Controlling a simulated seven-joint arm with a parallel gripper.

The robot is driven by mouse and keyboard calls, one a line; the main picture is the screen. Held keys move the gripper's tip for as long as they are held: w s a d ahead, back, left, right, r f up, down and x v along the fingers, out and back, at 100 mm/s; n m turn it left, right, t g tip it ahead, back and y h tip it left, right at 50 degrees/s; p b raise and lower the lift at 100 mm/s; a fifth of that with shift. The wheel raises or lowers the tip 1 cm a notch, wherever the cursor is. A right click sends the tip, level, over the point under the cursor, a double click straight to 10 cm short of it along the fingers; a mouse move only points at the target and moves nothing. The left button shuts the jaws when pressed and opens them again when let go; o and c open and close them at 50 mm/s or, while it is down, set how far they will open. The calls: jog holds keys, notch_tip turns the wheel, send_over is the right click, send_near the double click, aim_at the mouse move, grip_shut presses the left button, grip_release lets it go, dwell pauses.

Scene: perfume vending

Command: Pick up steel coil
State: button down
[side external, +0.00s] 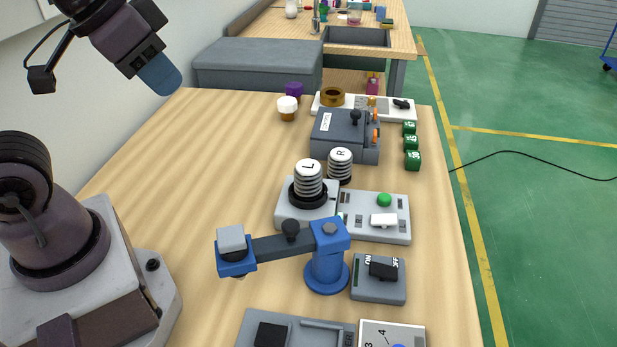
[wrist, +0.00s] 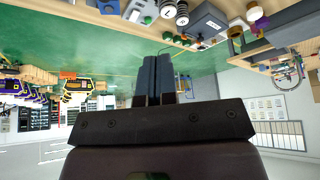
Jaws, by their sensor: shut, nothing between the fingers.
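Nothing in view is plainly marked as the steel coil. Two ribbed, grey spring-like cylinders with white tops stand upright in black bases mid-table: one lettered L (side external: 308,181), one lettered R (side external: 340,164). A brass-coloured ring (side external: 331,97) sits at the back of the table on a white panel; it also shows in the wrist view (wrist: 235,32). My gripper (side external: 162,76) is raised at the upper left, well apart from all of these. In the wrist view its blue fingers (wrist: 155,78) are together and empty.
A blue crane-like arm (side external: 327,262) stands in front of the cylinders. A grey box (side external: 345,136), green blocks (side external: 411,143), a white-capped jar (side external: 287,108) and a switch box (side external: 379,279) stand around. The table's left half (side external: 190,160) is largely clear.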

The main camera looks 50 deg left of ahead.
jog(key=shift+c, duration=0.8)
grip_release()
